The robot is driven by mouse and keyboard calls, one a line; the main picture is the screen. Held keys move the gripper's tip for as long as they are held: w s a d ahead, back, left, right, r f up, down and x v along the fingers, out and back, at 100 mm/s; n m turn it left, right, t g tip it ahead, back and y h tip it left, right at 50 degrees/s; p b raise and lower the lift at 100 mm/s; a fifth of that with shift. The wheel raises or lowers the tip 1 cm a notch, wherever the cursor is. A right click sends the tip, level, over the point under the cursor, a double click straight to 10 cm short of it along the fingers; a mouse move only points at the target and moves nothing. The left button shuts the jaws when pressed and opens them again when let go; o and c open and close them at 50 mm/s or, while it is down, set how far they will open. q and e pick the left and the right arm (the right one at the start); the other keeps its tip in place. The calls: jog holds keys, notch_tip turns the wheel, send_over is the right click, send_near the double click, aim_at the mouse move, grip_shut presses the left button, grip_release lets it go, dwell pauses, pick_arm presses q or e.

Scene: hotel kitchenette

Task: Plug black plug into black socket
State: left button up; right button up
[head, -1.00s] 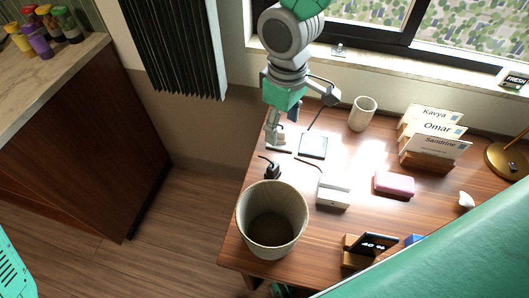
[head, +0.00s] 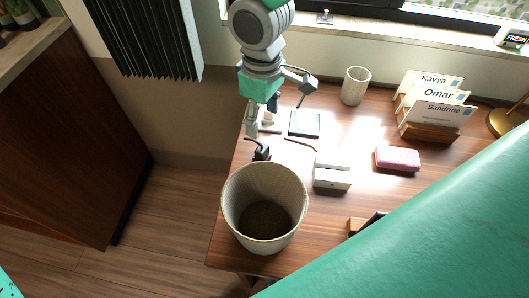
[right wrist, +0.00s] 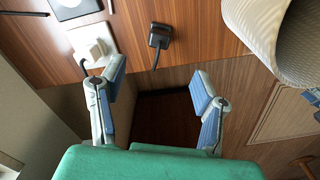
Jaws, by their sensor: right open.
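A small black block with a black cord (head: 262,149) lies near the left edge of the desk, just behind the bin. The right wrist view shows it again (right wrist: 159,37), its cord running toward the desk edge. I cannot tell whether it is the plug or the socket. A white block with a dark cord (right wrist: 93,45) lies beside it, partly hidden by a finger in the head view. My right gripper (head: 279,105) is open and empty above the desk's left edge. In the right wrist view its fingers (right wrist: 158,78) are apart, with the black block beyond them. My left gripper is not in view.
A bin (head: 229,205) stands at the desk's front left, close to the black block. My green body part covers the lower right.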

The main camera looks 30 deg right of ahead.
jog(key=b, duration=0.1)
send_over(264, 148)
jog(key=a, duration=0.2)
notch_tip(264, 148, down, 4)
jog(key=shift+d+f, duration=0.1)
jog(key=shift+f, duration=0.1)
jog(key=f, duration=0.3)
jog(key=shift+d+f+b, duration=0.3)
jog(key=shift+f, duration=0.1)
jog(key=shift+d+f, duration=0.2)
jog(key=shift+d, duration=0.15)
jog(key=shift+a, duration=0.2)
jog(key=shift+a+f, duration=0.1)
jog(key=shift+f, duration=0.35)
jog(key=f, duration=0.1)
jog(key=f+b, duration=0.1)
jog(key=f, duration=0.1)
jog(key=shift+d+f, duration=0.2)
jog(key=shift+f, duration=0.1)
jog(key=shift+d+f, duration=0.15)
jog(key=shift+f, duration=0.15)
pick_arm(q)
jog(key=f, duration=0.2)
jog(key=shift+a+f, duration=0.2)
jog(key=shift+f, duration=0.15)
pick_arm(e)
jog(key=shift+d, duration=0.2)
